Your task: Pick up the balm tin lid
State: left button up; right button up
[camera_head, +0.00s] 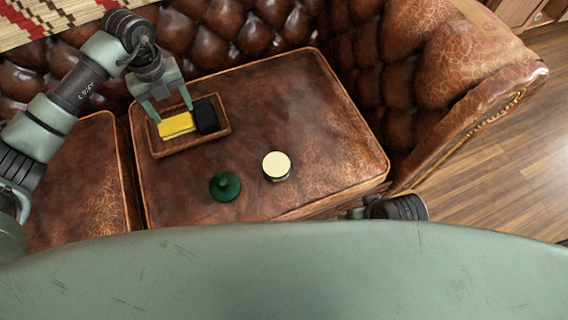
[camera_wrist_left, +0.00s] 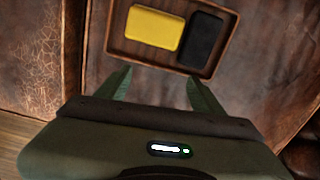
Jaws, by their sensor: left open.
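The dark green lid (camera_head: 225,187) with a raised knob lies on the brown leather seat, near the front. The round tin (camera_head: 277,166) with a pale cream top stands to its right, a small gap apart. My left gripper (camera_head: 173,113) is open and empty over the wooden tray, behind and to the left of the lid. In the left wrist view its two fingers (camera_wrist_left: 160,76) are spread apart, with the tray beyond them. The lid and tin do not show in that view. Part of my right arm shows at the seat's front right edge; its fingers cannot be made out.
The wooden tray (camera_head: 160,151) holds a yellow block (camera_head: 176,125) and a black block (camera_head: 206,116); both also show in the left wrist view. The tufted sofa back and right armrest (camera_head: 450,75) bound the seat. The leather right of the tray is clear.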

aim_at(225, 186)
jog(key=l+u, duration=0.9)
jog(key=l, duration=0.15)
jog(key=k+l+u, duration=0.1)
jog(key=l+u, duration=0.3)
jog(key=l, duration=0.1)
